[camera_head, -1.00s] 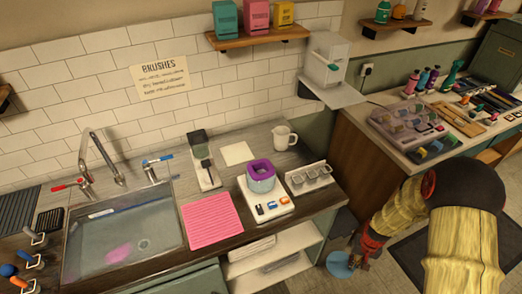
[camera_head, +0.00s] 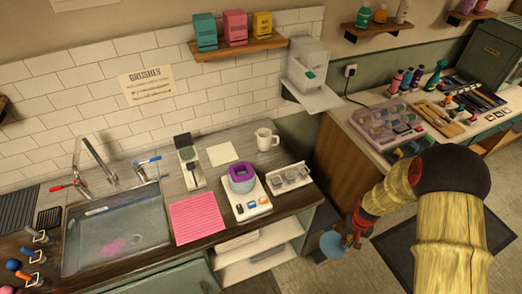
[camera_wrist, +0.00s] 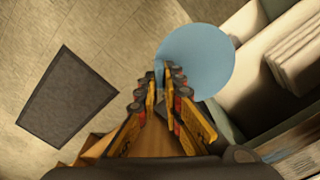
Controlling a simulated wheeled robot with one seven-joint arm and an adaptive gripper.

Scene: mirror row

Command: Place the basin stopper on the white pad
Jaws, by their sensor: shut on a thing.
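The basin stopper is a flat pale blue disc (camera_head: 333,245), large in the wrist view (camera_wrist: 197,62). My gripper (camera_head: 352,240) is shut on its near edge in the wrist view (camera_wrist: 165,80). The disc hangs over the floor, right of the counter's open shelves. The white pad (camera_head: 220,153) is a flat cream-white square lying bare on the counter near the tiled wall, up and left of my gripper. It is not in the wrist view.
On the counter (camera_head: 150,240), a white cup (camera_head: 267,140), a purple bowl (camera_head: 242,177) on a white scale, a white tray (camera_head: 289,177) and a pink ribbed mat (camera_head: 199,219) surround the pad. The sink (camera_head: 115,235) is at left. A dispenser (camera_head: 307,75) hangs behind.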

